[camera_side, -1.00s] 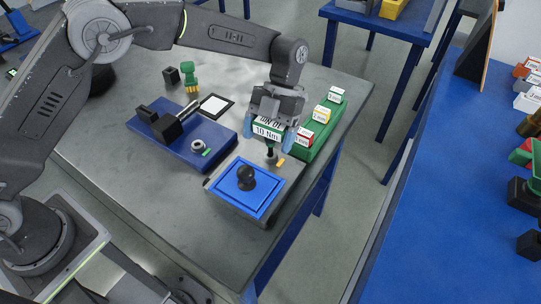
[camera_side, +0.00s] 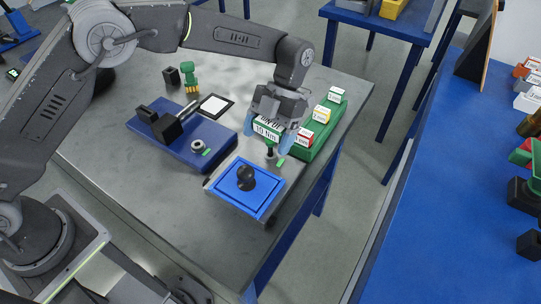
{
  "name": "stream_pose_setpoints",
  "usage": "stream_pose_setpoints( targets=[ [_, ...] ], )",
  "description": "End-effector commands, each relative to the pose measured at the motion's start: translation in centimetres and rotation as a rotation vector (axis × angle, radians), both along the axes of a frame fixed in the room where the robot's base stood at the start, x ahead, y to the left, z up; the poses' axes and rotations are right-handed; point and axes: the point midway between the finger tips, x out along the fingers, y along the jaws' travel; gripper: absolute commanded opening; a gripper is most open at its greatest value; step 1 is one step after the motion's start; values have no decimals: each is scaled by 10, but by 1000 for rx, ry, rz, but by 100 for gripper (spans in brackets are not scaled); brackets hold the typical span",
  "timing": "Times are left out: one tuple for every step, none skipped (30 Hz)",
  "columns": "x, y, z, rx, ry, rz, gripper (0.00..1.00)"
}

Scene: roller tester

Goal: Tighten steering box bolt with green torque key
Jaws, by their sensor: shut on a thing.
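My gripper (camera_side: 267,133) points down with its blue fingertips shut on the green torque key, whose white label (camera_side: 266,129) reads 10 Nm. The key is upright, and its dark lower end (camera_side: 270,152) is just behind the steering box. The steering box (camera_side: 236,205) has a blue top and a black knob (camera_side: 246,177). A small green marker (camera_side: 281,161) lies beside the key's lower end. The bolt is hidden or too small to make out, so I cannot tell whether the key touches it.
A green rack (camera_side: 314,145) with red, yellow and white-green labelled keys stands close right of my gripper. A blue plate (camera_side: 180,150) with a black fixture is at left. A green item (camera_side: 190,77) and a framed white pad (camera_side: 214,106) are behind. The table's front left is clear.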

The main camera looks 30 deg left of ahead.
Motion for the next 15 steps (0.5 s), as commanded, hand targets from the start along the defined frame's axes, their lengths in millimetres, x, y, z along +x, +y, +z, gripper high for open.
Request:
stream_pose_setpoints(
  targets=[
    [0,0,2,-1,-1,1,26],
    [0,0,3,-1,-1,1,26],
    [0,0,4,-1,-1,1,26],
    [0,0,5,-1,-1,1,26],
    [0,0,6,-1,-1,1,26],
    [0,0,8,-1,-1,1,26],
    [0,0,8,-1,-1,1,26],
    [0,0,9,-1,-1,1,26],
    [0,0,11,-1,-1,1,26],
    [0,0,11,-1,-2,1,26],
    [0,0,12,-1,-2,1,26],
    [0,0,14,-1,-2,1,26],
    [0,0,14,-1,-2,1,26],
    [0,0,15,-1,-3,1,26],
    [0,0,17,-1,-3,1,26]
  ],
)
